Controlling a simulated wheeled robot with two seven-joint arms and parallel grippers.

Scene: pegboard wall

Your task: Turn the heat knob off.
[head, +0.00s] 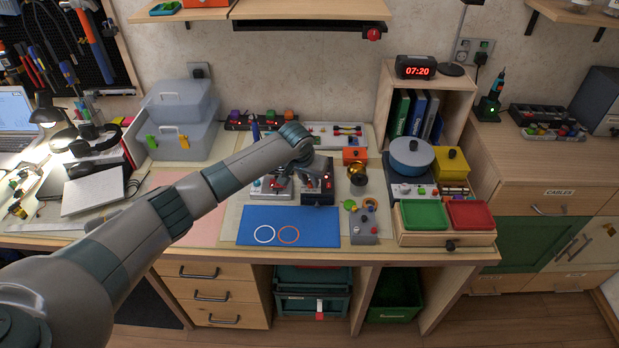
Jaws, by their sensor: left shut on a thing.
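My left arm reaches in from the left across the bench. My left gripper (319,181) is at the upper face of a small black control box (319,197), with its fingers shut on a knob there. I take it for the heat knob; the fingers hide most of it, so its angle cannot be told. A small red light shows on the box beside the fingers. My right gripper is not in view.
A grey box with a red knob (270,187) stands close left of the black box. A blue mat (258,226) lies in front, and a grey switch box (363,227) is front right. A blue pot (411,157) sits on a hot plate (400,190) further right.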

